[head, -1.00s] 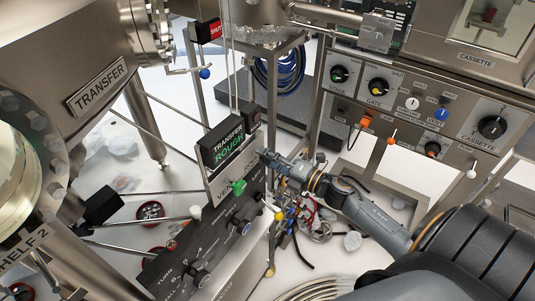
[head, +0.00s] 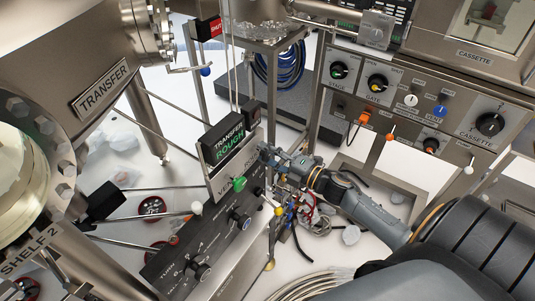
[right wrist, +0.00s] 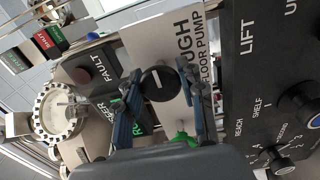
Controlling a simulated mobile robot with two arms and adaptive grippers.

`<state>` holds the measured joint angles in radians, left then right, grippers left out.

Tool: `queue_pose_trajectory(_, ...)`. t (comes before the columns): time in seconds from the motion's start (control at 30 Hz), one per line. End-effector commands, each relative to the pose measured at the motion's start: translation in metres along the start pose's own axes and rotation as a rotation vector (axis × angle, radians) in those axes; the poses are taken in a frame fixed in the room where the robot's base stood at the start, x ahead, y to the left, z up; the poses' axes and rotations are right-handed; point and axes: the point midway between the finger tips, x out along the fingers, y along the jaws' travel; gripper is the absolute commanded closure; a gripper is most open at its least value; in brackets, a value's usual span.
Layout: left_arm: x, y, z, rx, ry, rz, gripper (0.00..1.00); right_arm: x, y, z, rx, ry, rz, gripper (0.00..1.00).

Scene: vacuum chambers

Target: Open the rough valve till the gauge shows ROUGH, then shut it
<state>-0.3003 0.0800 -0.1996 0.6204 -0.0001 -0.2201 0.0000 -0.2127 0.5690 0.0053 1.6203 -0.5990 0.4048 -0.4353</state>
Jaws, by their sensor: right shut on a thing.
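The gauge (head: 229,141) is a black box on the central panel and reads TRANSFER ROUGH in green. My right gripper (head: 268,155) is at the upper right part of that panel, just right of the gauge. In the right wrist view its two blue fingers (right wrist: 167,98) are on either side of the rough valve (right wrist: 158,83), a round black knob with a white mark, and are shut on it. The knob sits on a pale plate lettered ROUGH, FLOOR PUMP. In the head view the gripper hides the knob. My left gripper is out of view.
A green knob (head: 239,184) sits below the gauge, close to my right gripper. A dark panel (head: 215,240) with more knobs slopes below it. A rod with a yellow ball (head: 278,210) stands out near my forearm. The CASSETTE panel (head: 489,124) is at the right.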

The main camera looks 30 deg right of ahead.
Motion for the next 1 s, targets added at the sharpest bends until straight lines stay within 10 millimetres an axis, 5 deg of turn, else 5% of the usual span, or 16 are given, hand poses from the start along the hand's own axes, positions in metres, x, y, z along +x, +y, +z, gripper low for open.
queue_pose_trajectory(0.07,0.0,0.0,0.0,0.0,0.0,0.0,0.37,0.0,0.001,0.001,0.0,-0.002,0.001,0.92)
queue_pose_trajectory(0.1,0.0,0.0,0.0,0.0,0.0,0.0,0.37,0.0,0.001,0.001,0.0,-0.001,0.001,0.53)
queue_pose_trajectory(0.2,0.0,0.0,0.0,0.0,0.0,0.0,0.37,0.0,0.001,0.001,0.0,-0.001,0.001,0.37)
queue_pose_trajectory(0.57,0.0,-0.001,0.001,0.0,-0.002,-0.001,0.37,-0.004,-0.001,0.0,0.0,0.0,-0.001,0.37)
queue_pose_trajectory(1.0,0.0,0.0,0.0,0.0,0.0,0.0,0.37,-0.086,-0.001,0.0,0.001,-0.002,-0.003,0.37)
